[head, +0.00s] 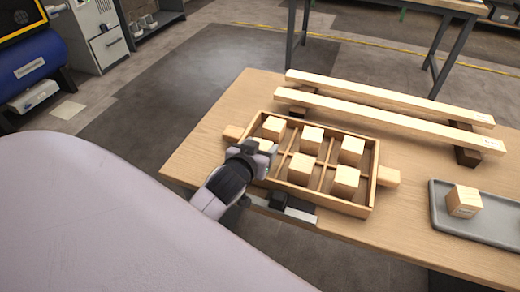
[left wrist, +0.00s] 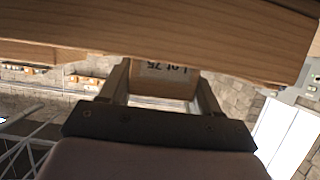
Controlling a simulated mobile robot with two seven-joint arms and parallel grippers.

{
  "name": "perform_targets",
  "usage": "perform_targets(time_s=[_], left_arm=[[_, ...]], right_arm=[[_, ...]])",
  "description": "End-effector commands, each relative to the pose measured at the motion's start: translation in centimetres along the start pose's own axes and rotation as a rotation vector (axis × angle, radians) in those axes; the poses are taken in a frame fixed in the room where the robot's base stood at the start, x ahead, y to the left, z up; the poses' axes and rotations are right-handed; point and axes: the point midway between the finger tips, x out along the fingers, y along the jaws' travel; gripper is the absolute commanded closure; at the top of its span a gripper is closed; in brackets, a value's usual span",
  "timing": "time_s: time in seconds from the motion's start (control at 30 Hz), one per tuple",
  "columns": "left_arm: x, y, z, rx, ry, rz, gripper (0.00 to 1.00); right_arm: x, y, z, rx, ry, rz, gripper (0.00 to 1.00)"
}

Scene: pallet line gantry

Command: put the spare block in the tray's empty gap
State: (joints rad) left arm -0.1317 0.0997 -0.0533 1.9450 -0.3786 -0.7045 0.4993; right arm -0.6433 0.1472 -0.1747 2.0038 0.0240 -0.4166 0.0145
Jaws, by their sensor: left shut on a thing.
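The wooden tray (head: 322,203) has several compartments and stands on the table. Pale blocks sit in its back row and in its front middle and front right compartments. My left gripper (head: 264,150) is at the front left compartment and covers most of it. In the left wrist view, the left gripper (left wrist: 163,95) is shut on a wooden block (left wrist: 165,72) with upside-down printing. Whether that block touches the tray is hidden. Another printed block (head: 464,201) sits on a grey tray (head: 445,228) at the right. My right gripper is not in view.
Two long wooden bars (head: 385,108) lie on dark supports behind the tray. Bare table lies between the wooden and grey trays. In the left wrist view, a wide wooden surface (left wrist: 200,35) crosses the top.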

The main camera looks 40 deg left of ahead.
Motion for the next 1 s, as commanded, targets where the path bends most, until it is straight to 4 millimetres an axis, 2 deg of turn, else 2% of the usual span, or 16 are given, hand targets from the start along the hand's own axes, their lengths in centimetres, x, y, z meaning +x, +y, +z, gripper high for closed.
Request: perform_targets(time_s=[0.73, 0.77, 0.8, 0.83, 1.0], left_arm=[[0.5, 0.0, 1.0, -0.001, 0.001, 0.000, 0.69], [0.5, 0.0, 1.1, -0.001, 0.000, 0.000, 0.28], [0.5, 0.0, 1.1, -0.001, 0.000, 0.000, 0.15], [0.5, 0.0, 1.1, -0.001, 0.000, 0.000, 0.12], [0.5, 0.0, 1.1, -0.001, 0.000, 0.000, 0.12]], right_arm=[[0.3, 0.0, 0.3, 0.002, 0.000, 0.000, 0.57], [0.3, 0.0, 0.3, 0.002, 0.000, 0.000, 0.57], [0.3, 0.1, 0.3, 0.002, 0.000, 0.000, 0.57], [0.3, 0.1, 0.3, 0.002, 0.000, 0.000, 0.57], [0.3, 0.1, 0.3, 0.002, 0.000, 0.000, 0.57]])
